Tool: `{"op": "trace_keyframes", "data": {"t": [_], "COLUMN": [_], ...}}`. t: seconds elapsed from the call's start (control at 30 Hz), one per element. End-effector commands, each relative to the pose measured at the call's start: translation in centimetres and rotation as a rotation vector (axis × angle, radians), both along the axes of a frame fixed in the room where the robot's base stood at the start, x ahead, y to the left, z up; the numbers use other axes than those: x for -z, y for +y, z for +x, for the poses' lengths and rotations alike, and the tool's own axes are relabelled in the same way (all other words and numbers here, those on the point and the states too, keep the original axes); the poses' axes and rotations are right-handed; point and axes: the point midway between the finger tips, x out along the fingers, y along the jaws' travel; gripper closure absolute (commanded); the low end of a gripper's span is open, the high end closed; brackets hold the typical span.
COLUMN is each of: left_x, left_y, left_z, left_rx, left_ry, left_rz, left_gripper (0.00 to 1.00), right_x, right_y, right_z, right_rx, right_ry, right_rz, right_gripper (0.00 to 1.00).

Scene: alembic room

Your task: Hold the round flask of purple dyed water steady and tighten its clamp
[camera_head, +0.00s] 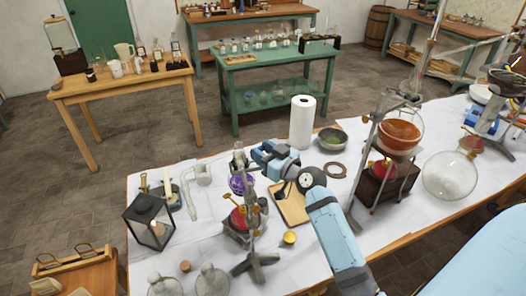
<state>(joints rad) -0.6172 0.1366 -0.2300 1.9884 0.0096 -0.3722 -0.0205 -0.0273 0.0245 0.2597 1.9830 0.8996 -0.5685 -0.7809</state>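The round flask of purple dyed water (238,185) sits left of centre on the white-covered table, held up at a metal stand (252,228) with a red-topped burner (239,217) below it. The clamp at the flask's neck is small and partly lost among the stand's metal parts. My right arm comes in from the lower right. Its light-blue gripper (262,158) is at the height of the flask's neck, just right of the stand. Its fingertips are too small and overlapped to tell whether they touch the clamp. My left gripper is not in view.
A paper towel roll (302,122), a dark bowl (333,138) and a wooden board (291,205) stand near my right gripper. A lantern (149,221) is at left. An orange flask (399,132) on its own stand and a clear round flask (450,176) are at right.

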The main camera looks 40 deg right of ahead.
Motion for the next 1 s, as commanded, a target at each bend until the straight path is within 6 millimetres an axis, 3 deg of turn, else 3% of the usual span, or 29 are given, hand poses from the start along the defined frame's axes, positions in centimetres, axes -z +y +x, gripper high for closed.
{"op": "trace_keyframes", "data": {"t": [0.37, 0.73, 0.77, 0.83, 0.87, 1.0], "left_x": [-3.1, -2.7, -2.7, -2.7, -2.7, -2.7], "left_y": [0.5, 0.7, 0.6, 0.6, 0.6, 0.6], "left_z": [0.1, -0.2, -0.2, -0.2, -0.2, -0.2], "left_rx": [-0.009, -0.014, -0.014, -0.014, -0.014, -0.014], "left_ry": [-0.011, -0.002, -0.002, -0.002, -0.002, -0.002], "left_rz": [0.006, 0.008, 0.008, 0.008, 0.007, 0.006], "left_gripper": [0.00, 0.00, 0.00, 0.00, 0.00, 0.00], "right_x": [-0.4, 0.0, 0.0, 0.0, 0.0, 0.0], "right_y": [0.3, 0.3, 0.3, 0.3, 0.3, 0.3], "right_z": [0.0, 0.0, 0.0, 0.0, 0.0, 0.0], "right_rx": [0.143, 0.166, 0.166, 0.166, 0.166, 0.165], "right_ry": [0.002, -0.001, -0.001, -0.001, -0.001, -0.001], "right_rz": [0.001, -0.001, -0.001, -0.001, -0.001, 0.000], "right_gripper": [0.85, 0.85, 0.57, 0.41, 0.36, 0.36]}}
